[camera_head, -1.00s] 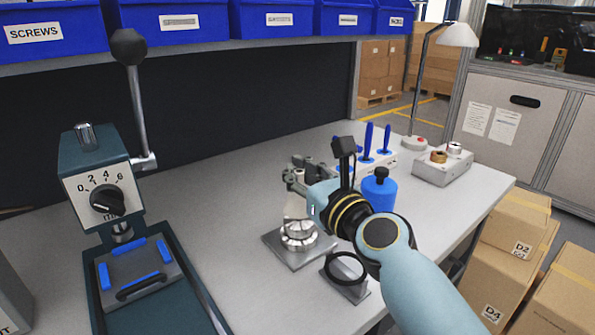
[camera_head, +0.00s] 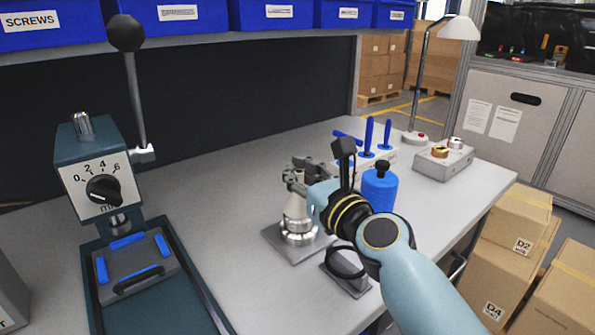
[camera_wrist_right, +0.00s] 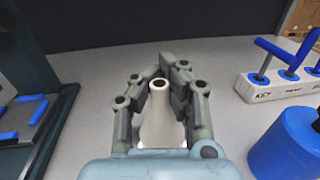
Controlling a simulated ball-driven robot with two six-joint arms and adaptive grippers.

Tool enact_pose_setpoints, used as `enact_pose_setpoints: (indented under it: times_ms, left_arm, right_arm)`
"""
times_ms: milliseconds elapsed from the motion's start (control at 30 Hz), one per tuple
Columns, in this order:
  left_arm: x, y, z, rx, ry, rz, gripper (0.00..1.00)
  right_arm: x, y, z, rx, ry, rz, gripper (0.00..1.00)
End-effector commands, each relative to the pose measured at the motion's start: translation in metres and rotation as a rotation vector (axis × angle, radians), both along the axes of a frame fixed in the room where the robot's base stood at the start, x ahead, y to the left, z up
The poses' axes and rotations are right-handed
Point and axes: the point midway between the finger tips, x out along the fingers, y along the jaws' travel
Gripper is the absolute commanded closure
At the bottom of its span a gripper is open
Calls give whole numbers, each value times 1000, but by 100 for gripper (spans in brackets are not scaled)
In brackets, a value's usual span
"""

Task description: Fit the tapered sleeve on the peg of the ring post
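The tapered sleeve (camera_head: 297,209) is a pale cone, narrow end up, seated low over the silver round ring post (camera_head: 299,238) on its square plate. The peg is hidden by the sleeve. My right gripper (camera_head: 298,176) is at the sleeve's upper part, its fingers spread on either side. In the right wrist view the sleeve (camera_wrist_right: 160,120) stands between the fingers of my right gripper (camera_wrist_right: 160,82), its top hole showing; the fingers look open around it. My left gripper is not in view.
A black ring on a small plate (camera_head: 353,284) stands just in front of the post. A blue bottle (camera_head: 379,190) and a white key block (camera_wrist_right: 276,85) are to the right. A dial press (camera_head: 98,180) stands at left. Bare bench lies between press and post.

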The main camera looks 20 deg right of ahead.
Motion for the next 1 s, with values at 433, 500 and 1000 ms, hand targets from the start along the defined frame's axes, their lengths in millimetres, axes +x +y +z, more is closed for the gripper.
enact_pose_setpoints:
  times_ms: [433, 500, 1000]
  left_arm:
    - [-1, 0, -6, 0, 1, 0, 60]
    - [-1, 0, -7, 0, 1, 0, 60]
    - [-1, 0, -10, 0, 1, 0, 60]
  right_arm:
    - [0, 0, -7, 1, 0, 0, 100]
    - [0, 0, -8, 1, 0, 0, 100]
    - [0, 0, -13, 1, 2, 1, 100]
